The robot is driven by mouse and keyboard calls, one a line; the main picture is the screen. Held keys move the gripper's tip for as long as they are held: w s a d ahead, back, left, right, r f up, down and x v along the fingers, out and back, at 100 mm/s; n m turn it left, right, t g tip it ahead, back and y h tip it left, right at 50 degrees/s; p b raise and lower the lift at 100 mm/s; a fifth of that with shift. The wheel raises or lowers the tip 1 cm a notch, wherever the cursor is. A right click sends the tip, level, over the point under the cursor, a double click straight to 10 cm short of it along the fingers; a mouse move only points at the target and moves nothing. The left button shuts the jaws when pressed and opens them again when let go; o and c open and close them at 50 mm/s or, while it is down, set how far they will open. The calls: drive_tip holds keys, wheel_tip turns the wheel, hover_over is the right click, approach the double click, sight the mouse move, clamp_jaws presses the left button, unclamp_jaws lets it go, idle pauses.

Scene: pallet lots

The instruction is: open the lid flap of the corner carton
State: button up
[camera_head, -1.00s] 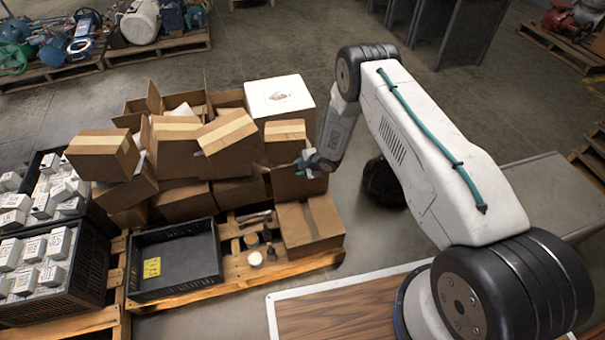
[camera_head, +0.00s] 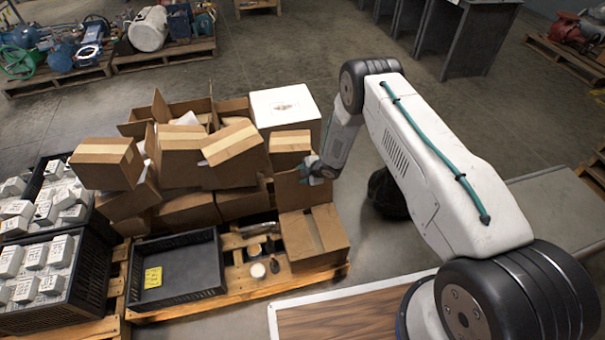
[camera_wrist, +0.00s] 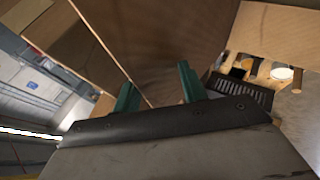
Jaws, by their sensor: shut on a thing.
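The corner carton (camera_head: 315,237) is a brown box at the front right corner of the pallet, with a tape strip across its top. A brown cardboard panel (camera_head: 297,192), which looks like a raised flap, stands steeply just behind that top. My gripper (camera_head: 314,170) is at the panel's upper right edge. In the wrist view, the green fingers of my gripper (camera_wrist: 158,92) are shut on the brown panel (camera_wrist: 165,50), which fills the middle. The exact grip line is dark, and I cannot tell for sure which carton the panel joins.
More cartons (camera_head: 233,152) are heaped behind and left. A white box (camera_head: 284,108) stands at the back. Bare floor (camera_head: 450,110) lies to the right.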

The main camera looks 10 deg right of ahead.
drive_tip(key=v, duration=0.7)
drive_tip(key=shift+s+r, duration=0.25)
drive_tip(key=shift+r, duration=0.05)
drive_tip(key=shift+d, duration=0.15)
